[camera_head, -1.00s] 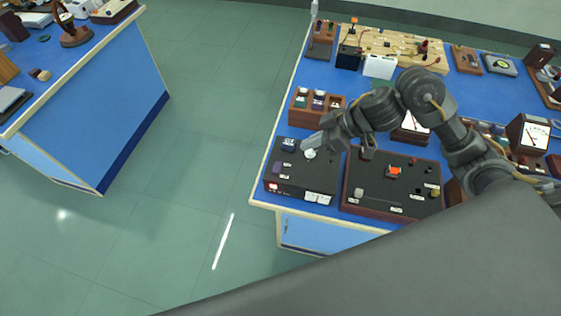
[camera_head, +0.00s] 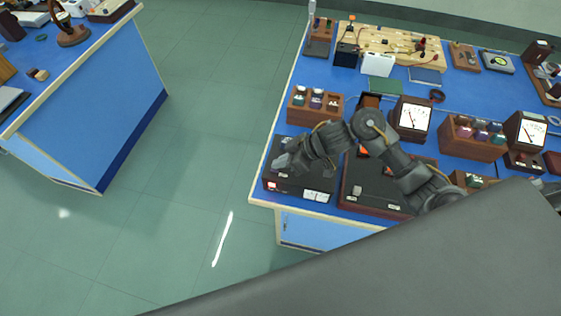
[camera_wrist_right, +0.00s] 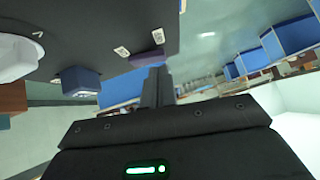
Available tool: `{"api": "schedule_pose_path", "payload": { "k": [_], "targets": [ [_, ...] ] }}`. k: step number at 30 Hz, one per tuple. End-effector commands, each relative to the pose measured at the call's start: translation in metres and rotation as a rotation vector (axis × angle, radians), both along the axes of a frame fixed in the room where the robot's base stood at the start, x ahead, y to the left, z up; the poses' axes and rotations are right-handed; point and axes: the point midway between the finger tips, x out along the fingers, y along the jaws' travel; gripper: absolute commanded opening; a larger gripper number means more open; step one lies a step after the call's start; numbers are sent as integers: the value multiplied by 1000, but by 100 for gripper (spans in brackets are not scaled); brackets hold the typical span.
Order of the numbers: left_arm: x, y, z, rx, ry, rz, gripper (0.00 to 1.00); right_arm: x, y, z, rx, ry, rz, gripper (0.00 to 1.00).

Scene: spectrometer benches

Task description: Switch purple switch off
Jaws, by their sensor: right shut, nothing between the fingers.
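The black-topped switch box (camera_head: 318,184) stands at the near left corner of the right bench. My right gripper (camera_head: 282,162) is shut and empty, low over the left part of this box. In the right wrist view the shut fingers (camera_wrist_right: 157,88) reach close to the purple switch (camera_wrist_right: 147,58); I cannot tell whether they touch it. Two small white labels (camera_wrist_right: 122,51) sit beside the switch, too small to read. A dark blue switch (camera_wrist_right: 80,81) and a white knob (camera_wrist_right: 18,58) are farther left on the panel. In the head view my gripper hides the purple switch. My left gripper is not in view.
A second black panel box (camera_head: 375,190) stands just right, partly under my right arm. A wooden rack (camera_head: 315,105) and white-faced meters (camera_head: 412,118) stand behind. Open floor (camera_head: 190,180) lies between this bench and the left bench (camera_head: 90,110).

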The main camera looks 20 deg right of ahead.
Motion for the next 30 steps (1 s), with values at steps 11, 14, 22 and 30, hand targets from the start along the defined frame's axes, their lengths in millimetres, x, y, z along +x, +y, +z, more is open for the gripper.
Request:
{"api": "schedule_pose_path", "payload": {
  "k": [11, 14, 22, 30],
  "targets": [
    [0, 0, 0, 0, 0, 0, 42, 0, 0, -4, 0, 0, 0, 0],
    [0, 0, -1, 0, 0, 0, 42, -1, 0, -5, -5, -7, 0, 0],
    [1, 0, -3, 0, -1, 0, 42, -3, 2, -11, -43, -65, 2, 0],
    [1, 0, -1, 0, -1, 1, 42, -1, 1, -11, -46, -62, 3, 0]
  ]
}}
